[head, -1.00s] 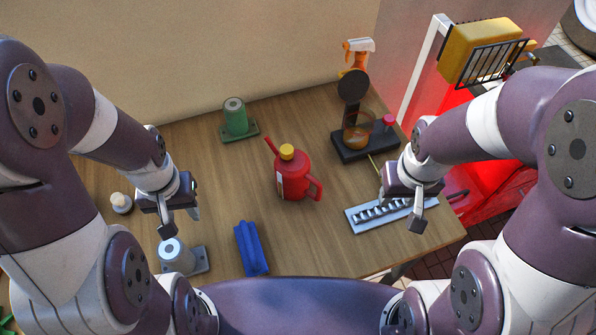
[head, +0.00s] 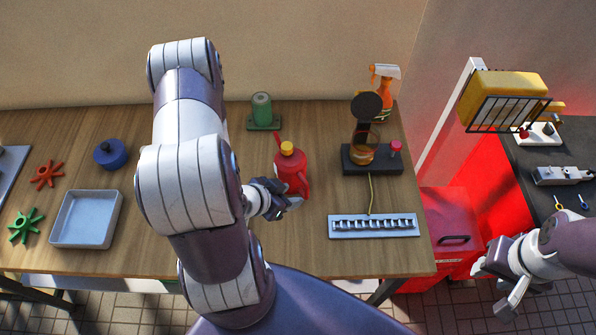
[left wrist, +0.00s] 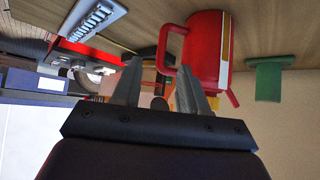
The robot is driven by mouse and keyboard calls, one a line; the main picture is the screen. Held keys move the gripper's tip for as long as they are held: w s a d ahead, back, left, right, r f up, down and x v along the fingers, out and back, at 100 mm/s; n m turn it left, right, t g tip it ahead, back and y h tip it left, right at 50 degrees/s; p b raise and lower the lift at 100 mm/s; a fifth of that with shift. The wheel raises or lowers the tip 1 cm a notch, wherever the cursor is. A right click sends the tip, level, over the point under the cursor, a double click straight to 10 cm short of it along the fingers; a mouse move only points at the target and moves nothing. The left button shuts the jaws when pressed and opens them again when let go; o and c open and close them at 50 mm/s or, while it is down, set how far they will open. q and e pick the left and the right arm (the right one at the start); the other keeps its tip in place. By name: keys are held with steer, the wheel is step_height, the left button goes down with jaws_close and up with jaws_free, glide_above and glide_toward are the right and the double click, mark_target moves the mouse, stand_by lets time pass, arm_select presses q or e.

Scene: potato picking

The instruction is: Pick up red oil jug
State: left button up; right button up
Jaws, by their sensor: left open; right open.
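The red oil jug (head: 291,170) stands upright on the wooden table, with a yellow cap and a spout toward the upper left. My left gripper (head: 287,199) is open, low at the jug's near side. In the left wrist view the jug (left wrist: 207,48) appears inverted, and its red handle (left wrist: 161,52) shows in the gap between the open fingers (left wrist: 158,80). I cannot tell whether the fingers touch the handle. My right gripper (head: 497,285) is open and empty, right of the table and away from the jug.
A green cylinder on a base (head: 262,110) stands behind the jug. A dark stand with a glass (head: 372,160) and a silver rack (head: 374,226) are to its right. An orange spray bottle (head: 383,95) is at the back. A metal tray (head: 87,218) lies far left.

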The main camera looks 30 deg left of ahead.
mark_target(307, 191)
arm_select(q)
steer(key=x, duration=0.2)
steer(key=p+x, duration=0.1)
steer(key=x, duration=0.2)
steer(key=p+x, duration=0.1)
steer(key=x, duration=0.2)
steer(key=shift+w+d+r, duration=0.1)
steer(key=shift+w, duration=0.35)
steer(key=shift+w+f, duration=0.3)
steer(key=shift+f, duration=0.1)
steer(key=shift+r, duration=0.1)
jaws_close()
